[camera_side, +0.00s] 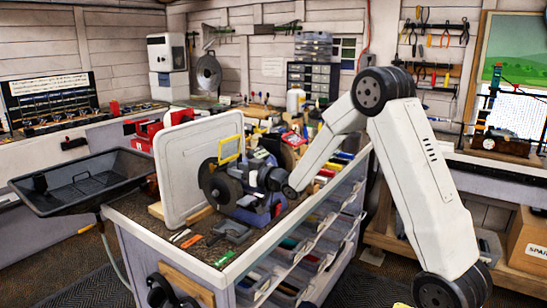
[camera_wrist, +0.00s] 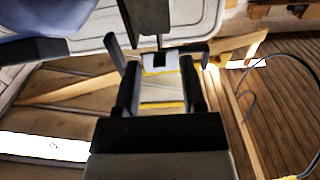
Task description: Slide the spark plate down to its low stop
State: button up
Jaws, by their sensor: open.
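The spark plate looks like a small clear pane with a yellow frame (camera_side: 231,148), above the dark wheel of the blue bench grinder (camera_side: 258,207) in the side view. In the wrist view, a pale pane with yellow edges (camera_wrist: 162,92) lies between the two dark fingers of my gripper (camera_wrist: 157,66). The fingers stand apart on either side of it, with visible gaps, and my gripper is open. A dark bracket or wheel edge (camera_wrist: 150,20) hangs just beyond the fingertips. In the side view, my fingers are hard to make out among the grinder parts.
A white upright board (camera_side: 197,160) stands behind the grinder. A black tray (camera_side: 82,180) is at the left. Loose tools (camera_side: 190,239) lie on the bench's front corner, and bins (camera_side: 300,262) line its side. The grinder's blue body (camera_wrist: 35,22) is close at upper left in the wrist view.

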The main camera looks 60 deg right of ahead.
grip_shut()
dwell(1.3)
